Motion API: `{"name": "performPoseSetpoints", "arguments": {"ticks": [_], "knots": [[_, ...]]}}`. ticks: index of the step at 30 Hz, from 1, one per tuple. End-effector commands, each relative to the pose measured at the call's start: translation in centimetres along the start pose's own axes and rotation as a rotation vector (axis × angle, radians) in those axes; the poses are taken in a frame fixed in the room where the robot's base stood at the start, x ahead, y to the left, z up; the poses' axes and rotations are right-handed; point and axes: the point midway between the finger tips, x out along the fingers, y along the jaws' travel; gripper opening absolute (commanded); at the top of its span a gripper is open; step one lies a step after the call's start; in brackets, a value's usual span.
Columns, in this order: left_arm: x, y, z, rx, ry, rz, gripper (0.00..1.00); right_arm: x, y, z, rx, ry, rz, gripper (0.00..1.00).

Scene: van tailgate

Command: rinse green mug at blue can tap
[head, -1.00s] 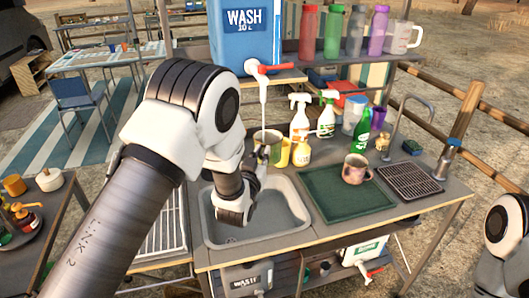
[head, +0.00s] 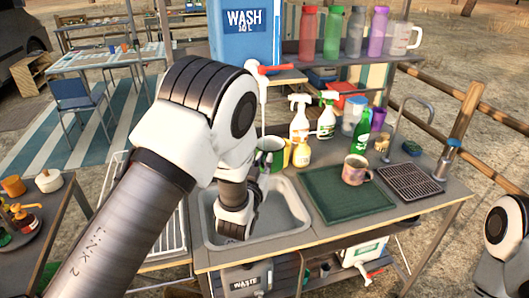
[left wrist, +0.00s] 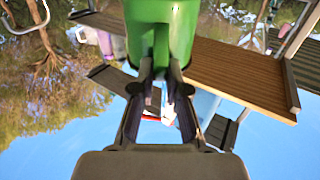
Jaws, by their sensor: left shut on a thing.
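The green mug (head: 271,148) is over the back of the sink (head: 290,212), just below the blue can's tap (head: 268,69). My left gripper (left wrist: 158,88) is shut on the green mug, which fills the top middle of the left wrist view (left wrist: 165,28). In the head view my forearm and wrist hide most of the fingers. The blue can (head: 245,45), marked WASH, stands on a shelf with a red-handled tap. A pale vertical streak shows below the tap, partly behind my arm. My right gripper is out of view.
Spray bottles (head: 299,117) and a yellow bottle (head: 302,153) stand close right of the mug. A patterned mug (head: 356,169) sits on the green mat (head: 340,195). A drain grid (head: 410,182) and curved faucet (head: 408,110) are farther right. Bottles line the upper shelf.

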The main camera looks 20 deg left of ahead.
Motion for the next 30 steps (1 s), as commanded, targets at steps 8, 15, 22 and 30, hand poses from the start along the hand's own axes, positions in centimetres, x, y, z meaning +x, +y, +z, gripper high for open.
{"name": "performPoseSetpoints", "arguments": {"ticks": [8,15,22,30], "knots": [[-1.8,2.1,-0.2,0.003,0.000,0.002,0.00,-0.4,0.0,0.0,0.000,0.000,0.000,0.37],[-3.2,3.6,-0.2,0.002,0.000,0.001,0.00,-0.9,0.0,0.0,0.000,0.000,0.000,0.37],[-3.3,3.8,-0.1,0.001,0.001,0.000,0.00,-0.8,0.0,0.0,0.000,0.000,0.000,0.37],[-3.3,3.7,-0.1,0.001,0.001,0.000,0.00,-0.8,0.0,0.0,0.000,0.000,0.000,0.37]]}}
